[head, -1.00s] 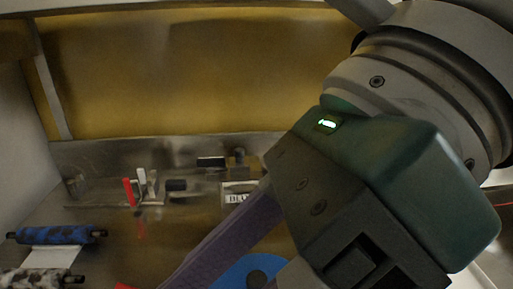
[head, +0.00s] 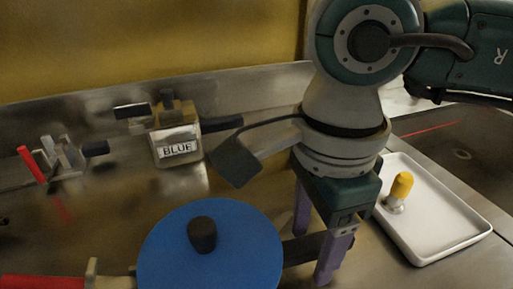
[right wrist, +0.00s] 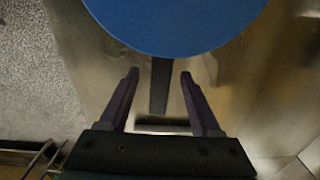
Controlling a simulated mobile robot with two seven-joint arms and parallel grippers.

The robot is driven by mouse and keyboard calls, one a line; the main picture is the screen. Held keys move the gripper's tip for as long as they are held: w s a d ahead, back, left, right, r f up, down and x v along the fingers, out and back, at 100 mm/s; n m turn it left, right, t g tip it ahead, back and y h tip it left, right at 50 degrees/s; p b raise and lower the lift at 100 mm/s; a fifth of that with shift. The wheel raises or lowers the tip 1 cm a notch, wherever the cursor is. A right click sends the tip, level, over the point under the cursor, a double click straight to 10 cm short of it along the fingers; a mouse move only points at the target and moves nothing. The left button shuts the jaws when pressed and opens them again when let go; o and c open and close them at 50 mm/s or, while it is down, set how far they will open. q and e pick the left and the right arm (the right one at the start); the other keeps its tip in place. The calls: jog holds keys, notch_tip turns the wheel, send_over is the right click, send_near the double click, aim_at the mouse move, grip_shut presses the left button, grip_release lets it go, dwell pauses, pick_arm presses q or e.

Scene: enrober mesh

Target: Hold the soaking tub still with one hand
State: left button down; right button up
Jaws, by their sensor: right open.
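A round, flat blue lid (head: 180,257) with a black knob (head: 202,234) is at the lower middle of the head view. It seems to cover the soaking tub, whose walls are hidden. A dark bar handle (head: 304,248) sticks out from its right side, and a red handle (head: 45,282) lies at its left. My right gripper (head: 313,258) points down at the dark handle, its purple fingers open on either side. In the right wrist view, the blue lid (right wrist: 175,22) is at the top and the handle (right wrist: 160,85) runs between the apart fingertips (right wrist: 160,74).
A container labelled BLUE (head: 177,148) stands behind the lid. A white tray (head: 440,245) with a yellow-capped item (head: 400,190) lies right of my right gripper. Red and grey tools (head: 35,163) are at the far left. A yellowish panel (head: 150,45) closes off the back.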

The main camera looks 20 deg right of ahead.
jog(key=shift+f, duration=0.95)
jog(key=shift+c, duration=0.2)
grip_shut()
dwell(0.5)
